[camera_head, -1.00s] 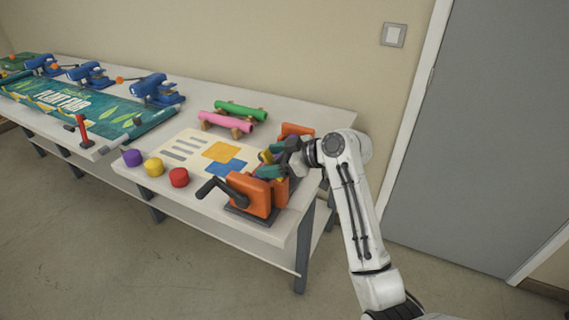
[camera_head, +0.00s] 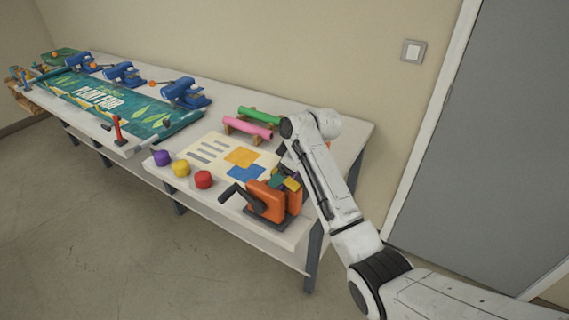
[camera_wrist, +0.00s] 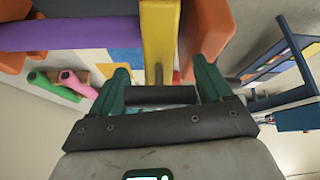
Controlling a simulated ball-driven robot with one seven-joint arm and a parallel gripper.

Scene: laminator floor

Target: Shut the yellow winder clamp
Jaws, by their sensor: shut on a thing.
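The orange winder (camera_head: 264,199) with a dark crank stands at the right front end of the table. Its yellow clamp (camera_head: 291,184) shows beside the orange front block, partly hidden by my arm. In the wrist view the yellow clamp (camera_wrist: 160,40) is a thick bar running away from me, with an orange block on its right. A short grey stem and a dark crossbar (camera_wrist: 160,95) show at its near end. My gripper (camera_wrist: 160,68) has its two teal fingers on either side of this end, holding the clamp by it. Whether the clamp is fully down cannot be told.
A purple roll (camera_wrist: 70,33) lies left of the clamp. Green (camera_head: 258,115) and pink (camera_head: 247,127) rolls rest behind the printed sheet. Purple, yellow and red (camera_head: 203,179) knobs line the front edge. A wall and door stand right of the table.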

